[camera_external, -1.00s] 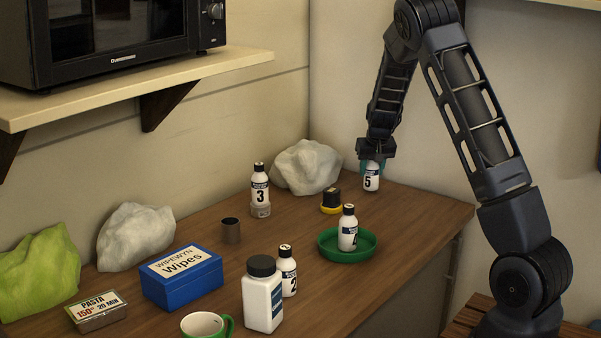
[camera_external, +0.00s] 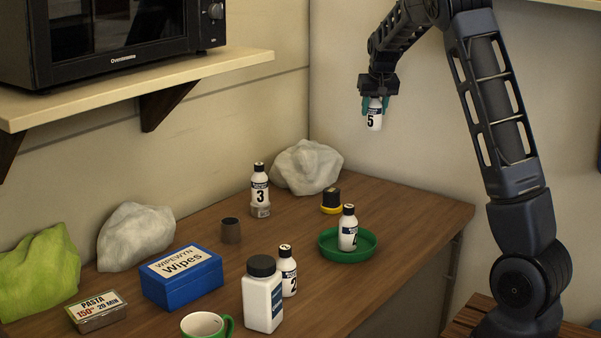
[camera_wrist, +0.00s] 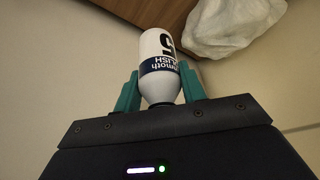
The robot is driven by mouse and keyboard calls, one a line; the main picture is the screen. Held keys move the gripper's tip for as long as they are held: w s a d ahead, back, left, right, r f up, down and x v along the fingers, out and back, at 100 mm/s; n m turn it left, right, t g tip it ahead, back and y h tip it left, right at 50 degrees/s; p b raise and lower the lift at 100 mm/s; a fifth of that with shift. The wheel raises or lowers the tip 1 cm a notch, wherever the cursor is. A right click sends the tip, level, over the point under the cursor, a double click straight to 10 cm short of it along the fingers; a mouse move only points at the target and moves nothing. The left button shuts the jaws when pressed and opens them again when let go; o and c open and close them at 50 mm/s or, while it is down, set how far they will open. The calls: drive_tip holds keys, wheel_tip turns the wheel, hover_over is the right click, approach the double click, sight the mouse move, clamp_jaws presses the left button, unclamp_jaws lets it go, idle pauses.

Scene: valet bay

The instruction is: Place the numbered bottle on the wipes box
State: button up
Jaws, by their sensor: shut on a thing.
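My gripper (camera_external: 375,104) is shut on the white bottle numbered 5 (camera_external: 375,121) and holds it upright in the air above the far right of the table. In the wrist view the bottle (camera_wrist: 158,62) sits between the teal fingers of my gripper (camera_wrist: 158,92), with its dark blue label band showing. The blue wipes box (camera_external: 190,291) with a white "Wipes" label on its lid stands at the front left of the table, well away from my gripper. Its lid top looks bare.
Bottle 3 (camera_external: 260,186) stands at the back and bottle 2 (camera_external: 288,277) behind a large white bottle (camera_external: 262,305). Another bottle (camera_external: 348,232) stands in a green dish (camera_external: 328,248). A dark cup (camera_external: 231,231), pasta tin (camera_external: 96,314), mug (camera_external: 201,325) and crumpled bags (camera_external: 136,238) surround the box. A microwave shelf (camera_external: 230,63) overhangs the left.

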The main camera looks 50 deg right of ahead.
drive_tip(key=shift+r, duration=0.15)
drive_tip(key=w+a+f+n+t+y, duration=0.1)
drive_tip(key=w+a+f+n, duration=0.15)
drive_tip(key=a, duration=0.45)
drive_tip(key=w+a+f+n+y, duration=0.1)
drive_tip(key=w+a+n, duration=0.15)
drive_tip(key=a, duration=0.45)
drive_tip(key=n+g+y, duration=0.1)
drive_tip(key=n+y, duration=0.3)
drive_tip(key=n, duration=0.8)
hover_over(180, 262)
wheel_tip(180, 262, down, 5)
drive_tip(key=shift+w+f, duration=0.1)
drive_tip(key=shift+f, duration=1.8)
